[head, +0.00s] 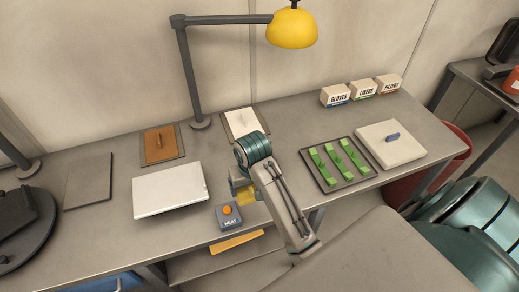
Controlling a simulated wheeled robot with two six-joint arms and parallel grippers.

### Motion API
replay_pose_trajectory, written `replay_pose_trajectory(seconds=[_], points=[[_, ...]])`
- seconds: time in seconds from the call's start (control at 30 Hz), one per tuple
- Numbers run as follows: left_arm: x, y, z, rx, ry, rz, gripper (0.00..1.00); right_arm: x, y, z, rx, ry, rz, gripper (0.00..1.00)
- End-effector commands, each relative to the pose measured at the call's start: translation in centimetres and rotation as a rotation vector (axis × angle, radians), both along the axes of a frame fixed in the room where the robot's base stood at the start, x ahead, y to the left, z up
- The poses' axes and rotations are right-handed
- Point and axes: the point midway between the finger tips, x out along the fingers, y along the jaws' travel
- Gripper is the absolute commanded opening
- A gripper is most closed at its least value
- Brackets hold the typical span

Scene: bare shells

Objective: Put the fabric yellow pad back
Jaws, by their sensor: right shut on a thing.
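My right gripper (244,189), on the arm that reaches in from the lower right, is shut on the yellow pad (249,196) above the table, just behind the HEAT button box. The arm and gripper hide much of the pad, so its full shape and fabric are hard to see. At the left, a bare grey mat (88,182) lies on the table. An orange pad with a handle (158,145) lies on its own mat, and a white pad (240,122) lies on another at the back. My left gripper is not in view.
A white flat slab (168,190) and the HEAT box (229,216) are near the front edge. A tray of green bars (339,164), a pale lidded block (390,144) and a lamp (291,27) stand around. A yellow-orange flat piece (237,241) shows below the table edge.

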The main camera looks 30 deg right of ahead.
Motion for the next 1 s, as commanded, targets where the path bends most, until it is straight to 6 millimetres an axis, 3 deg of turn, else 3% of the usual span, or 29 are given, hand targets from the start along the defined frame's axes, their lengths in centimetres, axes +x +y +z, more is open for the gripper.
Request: replay_pose_trajectory(seconds=[0.13,0.37,0.4,0.5,0.73,0.9,1.0], points=[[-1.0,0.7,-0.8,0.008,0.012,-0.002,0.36,1.4,-1.5,-0.5,-0.006,-0.001,0.001,0.6],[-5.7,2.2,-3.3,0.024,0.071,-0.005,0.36,5.5,-5.7,-1.3,-0.006,-0.003,-0.003,0.6],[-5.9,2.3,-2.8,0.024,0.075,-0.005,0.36,6.2,-6.4,-0.9,-0.005,0.0,-0.003,0.6],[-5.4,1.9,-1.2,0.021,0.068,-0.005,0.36,7.8,-8.1,-0.6,-0.003,0.003,-0.003,0.6],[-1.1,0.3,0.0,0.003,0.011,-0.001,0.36,10.3,-10.5,-1.4,-0.001,0.002,-0.001,0.6],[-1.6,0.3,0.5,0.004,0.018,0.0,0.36,11.3,-11.6,-1.4,-0.001,0.001,-0.001,0.6],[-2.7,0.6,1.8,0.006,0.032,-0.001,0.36,11.0,-11.3,-3.2,0.002,0.007,-0.001,0.6]])
